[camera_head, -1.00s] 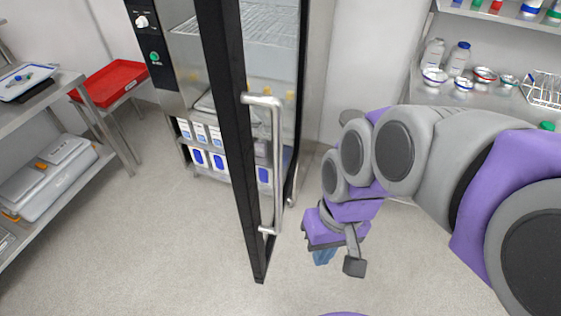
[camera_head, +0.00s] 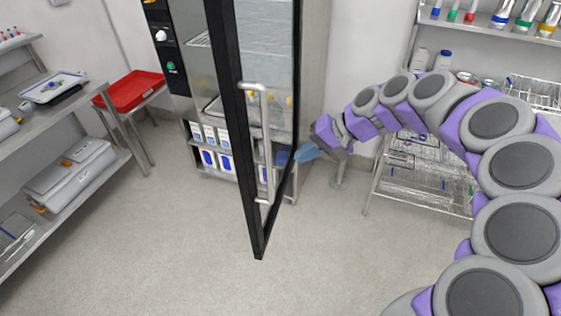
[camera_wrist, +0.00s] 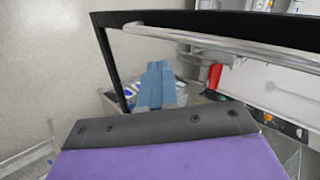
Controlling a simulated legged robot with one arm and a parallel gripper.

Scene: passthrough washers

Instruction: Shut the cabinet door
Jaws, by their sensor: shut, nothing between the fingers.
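The cabinet (camera_head: 186,88) is steel-fronted, and its glass door with a black frame (camera_head: 237,130) stands open, swung out towards me. A long metal bar handle (camera_head: 266,150) is on the door. My gripper, with blue fingers (camera_head: 305,152), is at the right side of the door, close to its frame. The fingers are shut and empty. Whether they touch the door cannot be told. In the wrist view, the shut fingers (camera_wrist: 160,85) point towards the area below the black frame (camera_wrist: 108,62) and the bar handle (camera_wrist: 225,45).
A steel shelf unit with cases (camera_head: 70,172) stands at the left, with a red tray (camera_head: 130,90) beyond it. A wire rack (camera_head: 425,175) stands at the right behind my arm. Open floor (camera_head: 170,255) lies in front of the door.

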